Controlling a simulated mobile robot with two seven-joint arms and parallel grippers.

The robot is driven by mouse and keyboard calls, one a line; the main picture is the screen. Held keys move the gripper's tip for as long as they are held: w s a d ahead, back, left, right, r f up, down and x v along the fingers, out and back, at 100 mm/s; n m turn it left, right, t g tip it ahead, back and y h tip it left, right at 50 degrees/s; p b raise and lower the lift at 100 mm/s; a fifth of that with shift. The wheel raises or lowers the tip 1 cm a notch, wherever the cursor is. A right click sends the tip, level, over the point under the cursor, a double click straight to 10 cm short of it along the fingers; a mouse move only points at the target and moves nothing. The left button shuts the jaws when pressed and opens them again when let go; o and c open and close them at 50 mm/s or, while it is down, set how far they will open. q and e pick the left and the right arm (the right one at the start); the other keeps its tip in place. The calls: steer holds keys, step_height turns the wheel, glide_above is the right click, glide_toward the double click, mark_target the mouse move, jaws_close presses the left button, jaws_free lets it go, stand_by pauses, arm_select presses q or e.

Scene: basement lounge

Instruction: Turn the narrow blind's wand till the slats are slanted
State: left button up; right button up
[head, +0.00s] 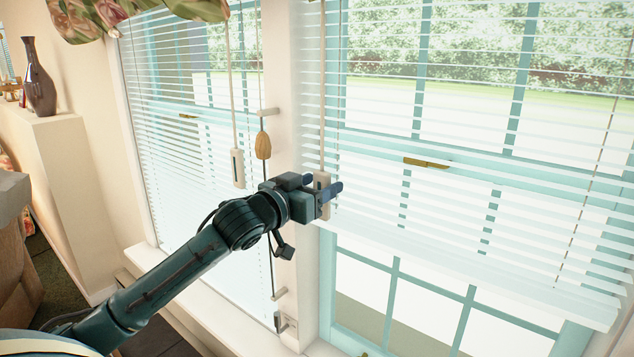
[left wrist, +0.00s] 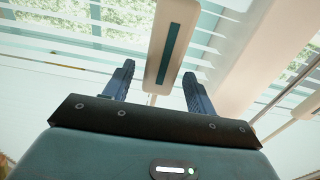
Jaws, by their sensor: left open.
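Two white slatted blinds hang side by side: a left blind (head: 165,140) and a right blind (head: 450,175). The left one looks narrower in the head view, but I cannot be sure of true widths. Slats of both show gaps with the outdoors visible. The left blind's wand (head: 237,168) hangs free. The right blind's wand ends in a beige handle (head: 323,181) with a dark teal strip. My left gripper (head: 330,193) is open at this handle. In the left wrist view the handle (left wrist: 171,45) stands between the spread fingers (left wrist: 158,72), apparently without contact.
A white sill (head: 180,305) runs below. A dark vase (head: 39,78) stands on a ledge at left.

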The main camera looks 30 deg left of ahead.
arm_select(q)
steer(key=c, duration=1)
steer(key=shift+d+y, duration=0.1)
steer(key=shift+y, duration=0.2)
steer(key=n+y, duration=0.2)
steer(key=y, duration=0.1)
steer(key=n+y, duration=0.1)
steer(key=y, duration=0.1)
steer(key=shift+w+d+n+g, duration=0.1)
steer(key=shift+d+n+g, duration=0.15)
steer(key=shift+n+g, duration=0.05)
steer(key=shift+d+f+n+g+y+b, duration=0.15)
steer(key=shift+n+g+y, duration=0.25)
steer(key=shift+n+y, duration=0.55)
steer(key=shift+r+n+g+y+b, duration=0.15)
steer(key=shift+n+g+y, duration=0.35)
steer(key=shift+y, duration=0.75)
steer(key=shift+n, duration=0.25)
steer(key=o, duration=1)
